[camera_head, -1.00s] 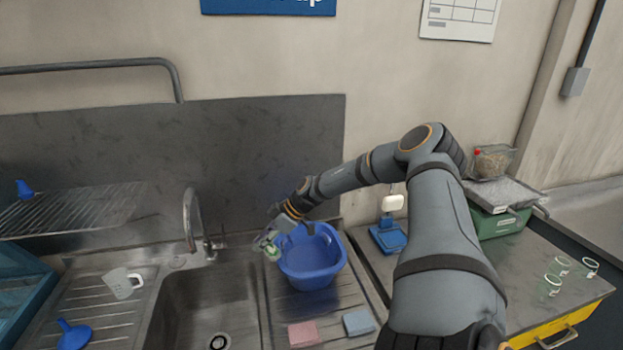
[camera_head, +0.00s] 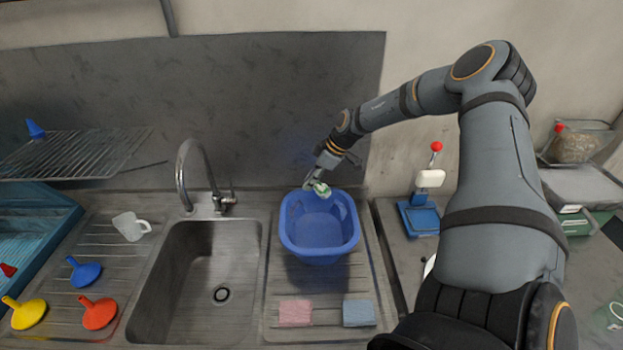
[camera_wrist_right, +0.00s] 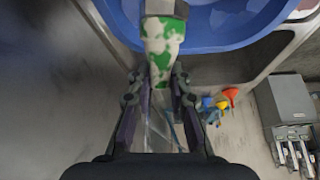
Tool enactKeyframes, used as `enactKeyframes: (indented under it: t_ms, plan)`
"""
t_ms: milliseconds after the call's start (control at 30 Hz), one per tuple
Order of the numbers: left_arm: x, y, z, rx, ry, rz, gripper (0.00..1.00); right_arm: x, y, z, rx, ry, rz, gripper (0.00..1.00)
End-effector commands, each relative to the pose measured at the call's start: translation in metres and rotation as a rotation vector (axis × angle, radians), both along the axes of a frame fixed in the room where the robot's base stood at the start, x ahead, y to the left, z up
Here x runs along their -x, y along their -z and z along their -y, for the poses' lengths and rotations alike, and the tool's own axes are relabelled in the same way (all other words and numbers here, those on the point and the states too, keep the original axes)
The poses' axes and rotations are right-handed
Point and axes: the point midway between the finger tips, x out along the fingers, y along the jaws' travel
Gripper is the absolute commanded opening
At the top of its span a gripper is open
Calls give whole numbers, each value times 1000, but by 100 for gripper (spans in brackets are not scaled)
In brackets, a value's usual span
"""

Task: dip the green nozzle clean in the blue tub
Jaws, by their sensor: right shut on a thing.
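The green nozzle (camera_head: 321,190) is mottled green and white, with a grey metal part at its far end. It also shows large in the right wrist view (camera_wrist_right: 161,48). My right gripper (camera_head: 313,183) is shut on it; the fingers flank its near end in the wrist view (camera_wrist_right: 159,85). The blue tub (camera_head: 318,247) stands on the ribbed drainer right of the sink. The nozzle is at the tub's back rim, seemingly above it; I cannot tell its exact height. The tub's inside is partly visible. My left gripper is not in view.
A tap (camera_head: 190,165) and sink (camera_head: 205,280) lie left of the tub. Pink (camera_head: 295,313) and blue (camera_head: 359,312) sponges lie in front. Red (camera_head: 98,313), blue (camera_head: 84,272) and yellow (camera_head: 27,313) funnels and a white jug (camera_head: 131,226) stand on the left drainer.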

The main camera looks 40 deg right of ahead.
Motion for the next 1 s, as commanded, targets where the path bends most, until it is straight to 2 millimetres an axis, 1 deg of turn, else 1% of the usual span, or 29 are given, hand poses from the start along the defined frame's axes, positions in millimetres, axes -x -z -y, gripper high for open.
enactKeyframes:
  t_ms: [33, 133, 433, 1000]
  plan:
    - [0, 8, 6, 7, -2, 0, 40, 0, 8, 0, 0, 0, 0, 0]
    - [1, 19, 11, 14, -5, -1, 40, 0, 19, 0, 0, 0, 0, 0]
    - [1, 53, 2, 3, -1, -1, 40, 0, 55, 0, -1, 0, 1, 0]
    - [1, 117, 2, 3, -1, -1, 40, 0, 122, 0, 0, 0, 0, 0]
